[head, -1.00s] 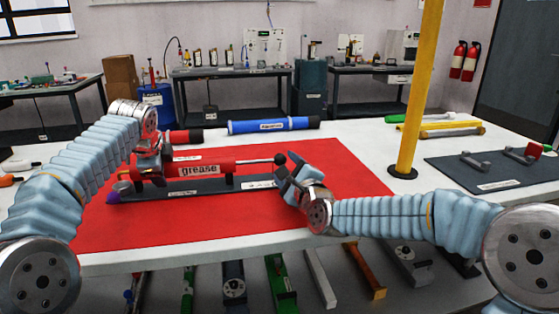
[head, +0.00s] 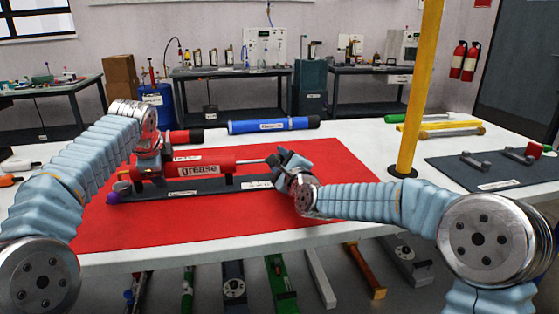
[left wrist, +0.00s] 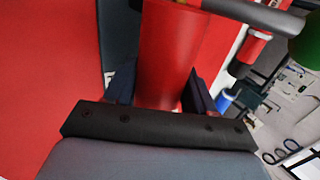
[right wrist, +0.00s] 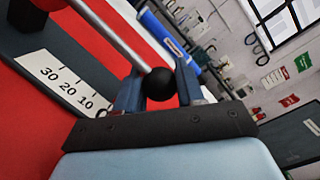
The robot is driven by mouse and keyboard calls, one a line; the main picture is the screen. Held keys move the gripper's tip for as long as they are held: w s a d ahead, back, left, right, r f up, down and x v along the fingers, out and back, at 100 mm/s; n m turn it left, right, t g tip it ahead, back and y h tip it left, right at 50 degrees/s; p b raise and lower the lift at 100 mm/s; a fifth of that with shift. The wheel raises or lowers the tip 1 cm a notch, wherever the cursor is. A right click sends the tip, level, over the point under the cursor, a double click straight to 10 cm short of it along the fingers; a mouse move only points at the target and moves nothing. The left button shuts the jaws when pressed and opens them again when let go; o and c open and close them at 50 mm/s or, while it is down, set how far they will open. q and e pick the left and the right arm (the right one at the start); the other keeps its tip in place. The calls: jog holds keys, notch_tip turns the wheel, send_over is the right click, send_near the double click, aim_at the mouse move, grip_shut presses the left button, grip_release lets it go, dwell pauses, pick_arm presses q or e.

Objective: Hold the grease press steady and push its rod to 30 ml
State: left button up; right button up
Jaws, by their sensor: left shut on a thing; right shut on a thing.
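The red grease press (head: 200,169) lies level on a dark base (head: 225,187) on the red mat. My left gripper (head: 148,168) is shut around its red barrel (left wrist: 172,55) near the left end; the left wrist view shows a finger on each side. The metal rod (right wrist: 112,32) comes out of the press's right end and ends in a black ball knob (right wrist: 159,84). My right gripper (right wrist: 158,90) is shut on the knob, with a finger on each side. A white scale (right wrist: 68,82) on the base reads 30, 20, 10, the 10 lying closest to the knob.
A blue tube (head: 268,125) lies behind the press. A yellow post (head: 417,90) stands on the table to the right, near my right arm. A dark board with handles (head: 490,165) lies at far right. The front of the red mat (head: 190,222) is clear.

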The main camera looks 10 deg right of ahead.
grip_shut()
jog(key=a, duration=0.6)
jog(key=shift+a, duration=0.1)
jog(key=o, duration=1)
grip_release()
jog(key=shift+w, duration=0.1)
jog(key=s, duration=0.4)
jog(key=s+d, duration=0.1)
jog(key=s, duration=0.3)
jog(key=s+d, duration=0.1)
jog(key=s, duration=0.3)
jog(key=shift+d, duration=0.1)
